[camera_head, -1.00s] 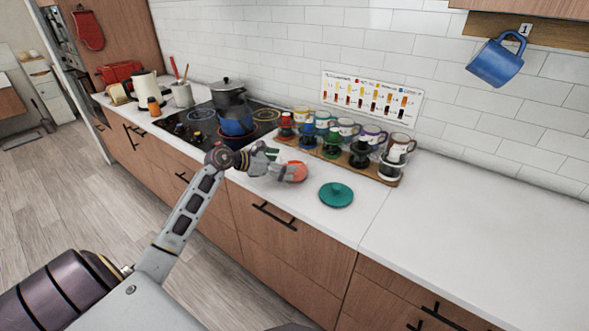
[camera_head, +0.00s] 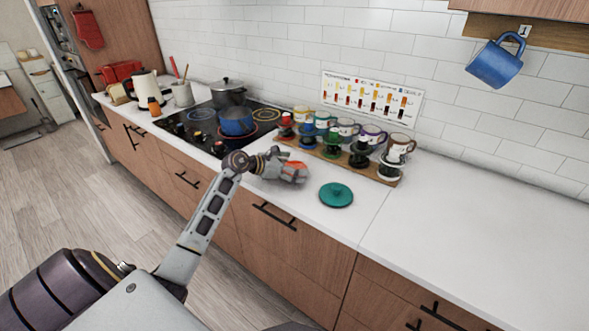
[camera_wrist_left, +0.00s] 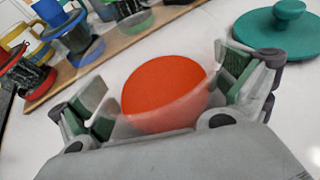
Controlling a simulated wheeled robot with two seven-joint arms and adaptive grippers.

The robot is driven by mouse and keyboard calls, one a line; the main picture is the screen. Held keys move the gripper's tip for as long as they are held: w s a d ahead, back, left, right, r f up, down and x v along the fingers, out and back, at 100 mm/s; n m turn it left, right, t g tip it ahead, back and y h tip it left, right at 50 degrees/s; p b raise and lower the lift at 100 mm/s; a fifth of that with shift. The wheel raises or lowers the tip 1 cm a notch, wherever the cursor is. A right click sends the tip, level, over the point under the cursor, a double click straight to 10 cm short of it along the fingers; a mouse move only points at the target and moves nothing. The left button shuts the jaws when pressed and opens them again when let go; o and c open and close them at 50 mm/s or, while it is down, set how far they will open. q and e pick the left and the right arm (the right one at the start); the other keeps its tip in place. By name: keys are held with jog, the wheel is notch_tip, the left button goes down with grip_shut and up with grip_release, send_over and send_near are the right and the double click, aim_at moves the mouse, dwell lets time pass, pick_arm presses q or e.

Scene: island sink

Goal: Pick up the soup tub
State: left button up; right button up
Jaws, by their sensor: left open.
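The soup tub (camera_head: 297,164), a small translucent tub with orange-red contents, stands on the white counter in front of the mug rack. In the head view my left gripper (camera_head: 296,172) covers most of it. In the left wrist view the tub (camera_wrist_left: 165,97) sits between the two spread fingers of my left gripper (camera_wrist_left: 170,88). The gripper is open, with a finger on each side of the tub; whether either finger touches it I cannot tell. My right gripper is not in view.
A teal lid (camera_head: 336,195) lies on the counter right of the tub. A wooden rack (camera_head: 384,177) with several coloured mugs and drippers stands behind it. A blue pot (camera_head: 236,122) sits on the black cooktop (camera_head: 185,130) to the left. The counter at right is clear.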

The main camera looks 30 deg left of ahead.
pick_arm(q)
jog(key=c, duration=0.9)
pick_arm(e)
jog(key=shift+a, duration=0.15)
pick_arm(q)
jog(key=shift+r, duration=0.2)
